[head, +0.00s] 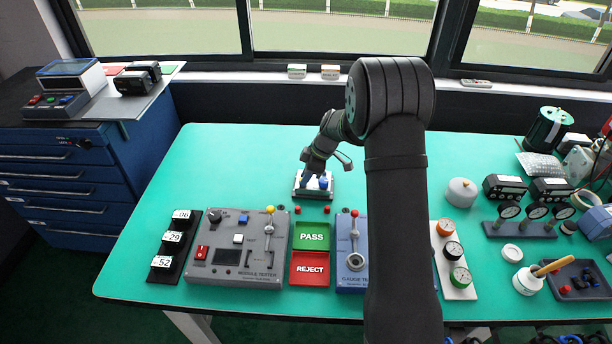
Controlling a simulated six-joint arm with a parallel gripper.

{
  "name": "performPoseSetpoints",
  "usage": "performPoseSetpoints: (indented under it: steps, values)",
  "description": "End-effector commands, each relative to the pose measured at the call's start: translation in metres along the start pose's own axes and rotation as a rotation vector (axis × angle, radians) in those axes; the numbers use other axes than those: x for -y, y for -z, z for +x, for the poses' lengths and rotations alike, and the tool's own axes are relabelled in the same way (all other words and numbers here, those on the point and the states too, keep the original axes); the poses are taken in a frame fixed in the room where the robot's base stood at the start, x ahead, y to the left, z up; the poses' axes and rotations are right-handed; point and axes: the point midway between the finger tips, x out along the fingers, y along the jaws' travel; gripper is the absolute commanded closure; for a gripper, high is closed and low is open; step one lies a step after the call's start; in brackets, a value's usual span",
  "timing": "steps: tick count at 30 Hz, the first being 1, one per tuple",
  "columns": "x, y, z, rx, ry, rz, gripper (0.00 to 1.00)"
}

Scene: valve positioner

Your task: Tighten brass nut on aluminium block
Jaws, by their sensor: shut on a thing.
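A small pale metal block or fixture (328,193) sits on the green bench top, left of my large dark arm. A small blue part (323,184) shows on it. My gripper (309,182) points down over the left part of this fixture. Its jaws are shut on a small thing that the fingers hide. I cannot make out the brass nut; it is too small or hidden behind the fingers.
In front stand a grey module tester (240,262), a green PASS tray (312,236), a red REJECT tray (310,268) and a blue gauge tester (346,275). Gauges (509,209) and clutter fill the right side. The bench left of the fixture is clear.

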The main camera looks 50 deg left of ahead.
Motion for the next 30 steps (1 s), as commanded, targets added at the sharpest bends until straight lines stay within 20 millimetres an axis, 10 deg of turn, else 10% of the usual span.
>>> performPoseSetpoints:
  steps: [30]
  values:
    - [0.0072, 0.0020, 0.0010, 0.001, -0.248, 0.599, 1.00]
